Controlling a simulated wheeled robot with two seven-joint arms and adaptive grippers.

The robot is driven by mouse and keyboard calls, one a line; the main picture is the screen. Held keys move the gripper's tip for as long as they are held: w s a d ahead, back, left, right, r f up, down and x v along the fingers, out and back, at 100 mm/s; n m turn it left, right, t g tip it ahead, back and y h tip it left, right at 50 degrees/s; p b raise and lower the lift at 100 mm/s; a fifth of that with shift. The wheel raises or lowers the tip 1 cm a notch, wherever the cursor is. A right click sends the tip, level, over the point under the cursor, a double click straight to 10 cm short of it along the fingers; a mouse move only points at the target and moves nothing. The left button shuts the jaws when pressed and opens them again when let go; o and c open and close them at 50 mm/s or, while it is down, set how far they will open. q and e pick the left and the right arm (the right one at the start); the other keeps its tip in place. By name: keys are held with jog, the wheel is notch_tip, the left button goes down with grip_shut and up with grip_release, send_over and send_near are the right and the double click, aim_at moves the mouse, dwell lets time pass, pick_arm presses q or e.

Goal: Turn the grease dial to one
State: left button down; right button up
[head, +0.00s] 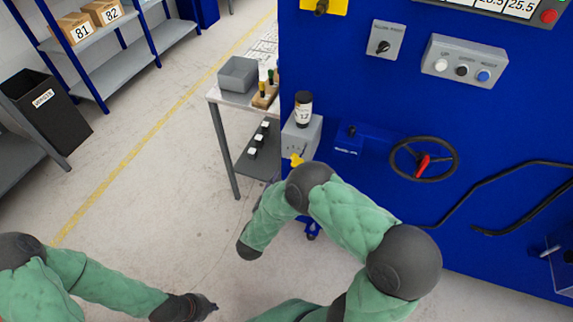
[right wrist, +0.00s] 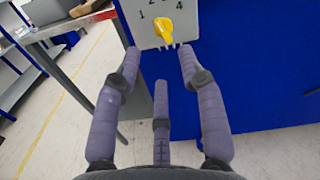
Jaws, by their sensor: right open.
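The grease dial is a yellow knob (head: 297,160) on the front of a grey box (head: 302,135) at the left edge of the blue machine. In the right wrist view the yellow knob (right wrist: 163,30) sits below the printed numbers; 1 is at its left and 4 at its right. I cannot tell which number it points to. My right gripper (right wrist: 170,62) is open and empty, its three fingers spread just below and short of the dial, apart from it. In the head view its fingers are hidden. My left gripper (head: 208,305) is low at the bottom left, far from the dial; its jaws are unclear.
A dark bottle labelled 12 (head: 304,110) stands on the grey box. A side table (head: 228,97) with a grey bin (head: 238,74) is left of the machine. A black handwheel (head: 424,141) with a red handle is to the right.

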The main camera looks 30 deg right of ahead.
jog(key=b+x, duration=0.1)
jog(key=x, duration=0.7)
jog(key=shift+w+d+b, duration=0.25)
jog(key=shift+b, duration=0.05)
grip_shut()
